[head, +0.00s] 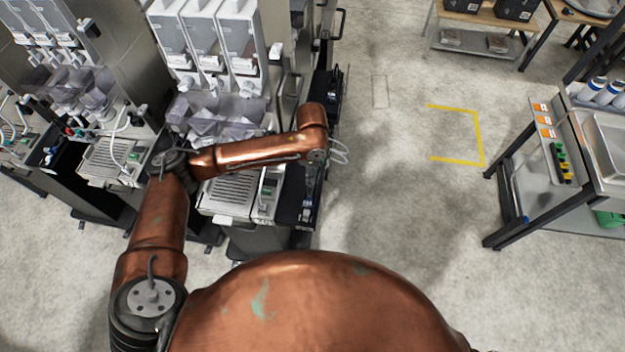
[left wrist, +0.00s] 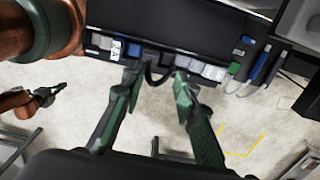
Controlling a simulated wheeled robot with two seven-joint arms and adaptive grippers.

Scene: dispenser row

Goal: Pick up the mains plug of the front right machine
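The front right machine (head: 232,192) stands below my left arm in the head view, with a dark side strip along its right edge. My left gripper (head: 307,208) hangs over that strip. In the left wrist view its two green-grey fingers (left wrist: 157,82) are apart. Between them a black plug (left wrist: 167,60) with a looped black cable sits at the edge of a black panel (left wrist: 180,25). I cannot tell whether the fingers touch it. My right gripper (left wrist: 46,95) shows small at the left of the left wrist view; its finger state is unclear.
White, blue, grey and green connectors (left wrist: 212,72) line the panel edge beside the black plug. Other machines (head: 85,110) stand to the left. A table (head: 590,175) with bottles stands at the right. The floor with a yellow marking (head: 478,135) is clear between.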

